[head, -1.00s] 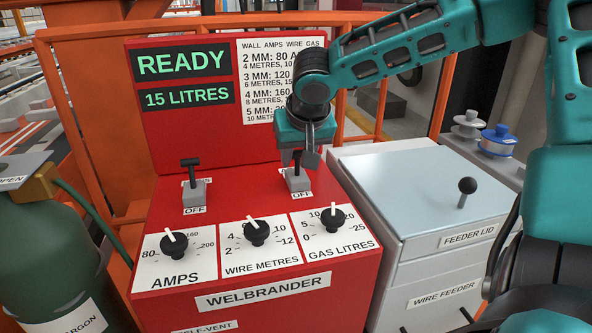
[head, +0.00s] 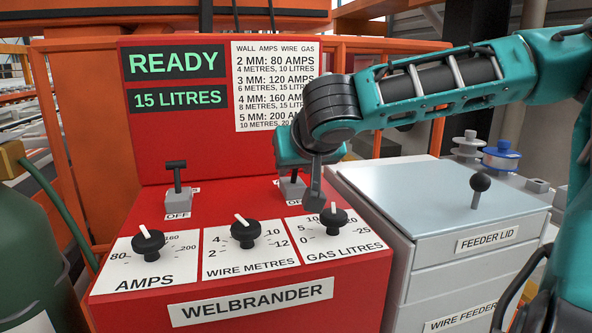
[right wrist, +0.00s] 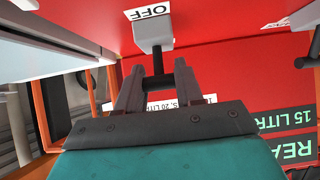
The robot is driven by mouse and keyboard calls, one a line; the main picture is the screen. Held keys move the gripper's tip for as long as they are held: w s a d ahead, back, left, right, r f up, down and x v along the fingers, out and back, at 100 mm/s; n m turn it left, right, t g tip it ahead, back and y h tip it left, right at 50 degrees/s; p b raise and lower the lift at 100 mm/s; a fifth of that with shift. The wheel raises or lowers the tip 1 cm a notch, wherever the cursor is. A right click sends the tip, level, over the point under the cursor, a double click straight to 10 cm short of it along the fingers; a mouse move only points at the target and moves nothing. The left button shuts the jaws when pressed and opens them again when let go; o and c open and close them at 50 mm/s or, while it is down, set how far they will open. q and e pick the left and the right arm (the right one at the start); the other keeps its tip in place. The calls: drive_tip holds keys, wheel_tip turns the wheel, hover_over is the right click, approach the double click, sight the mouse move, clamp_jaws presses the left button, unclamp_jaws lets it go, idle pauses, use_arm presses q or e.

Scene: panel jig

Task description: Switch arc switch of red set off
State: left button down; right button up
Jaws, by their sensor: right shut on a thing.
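The red set is a red welding machine (head: 150,213) marked WELBRANDER. On its sloping top stand two grey-based switches with black levers. The left switch (head: 177,198) has an upright T-shaped lever and an OFF label in front. The right switch (head: 291,187) is partly hidden by my right gripper (head: 309,181). In the right wrist view its grey base (right wrist: 152,36) and OFF label (right wrist: 147,12) show, with the black lever between the fingers (right wrist: 158,76). My right gripper is shut on that lever. Its exact tilt is hard to tell. My left gripper is out of view.
The machine's display (head: 176,63) reads READY and 15 LITRES. Three black knobs sit on the front, the gas knob (head: 333,218) close to my gripper. A grey wire feeder (head: 440,205) with a knobbed lid stands right; a green cylinder (head: 35,230) stands left.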

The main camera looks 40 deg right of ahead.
drive_tip(key=o, duration=1)
drive_tip(key=shift+o, duration=0.2)
drive_tip(key=shift+s+a+r, duration=0.15)
drive_tip(key=shift+s+r, duration=0.05)
drive_tip(key=shift+r, duration=0.05)
drive_tip(key=p+v, duration=0.3)
drive_tip(key=v, duration=0.9)
drive_tip(key=shift+s+p, duration=0.2)
drive_tip(key=shift+p, duration=0.1)
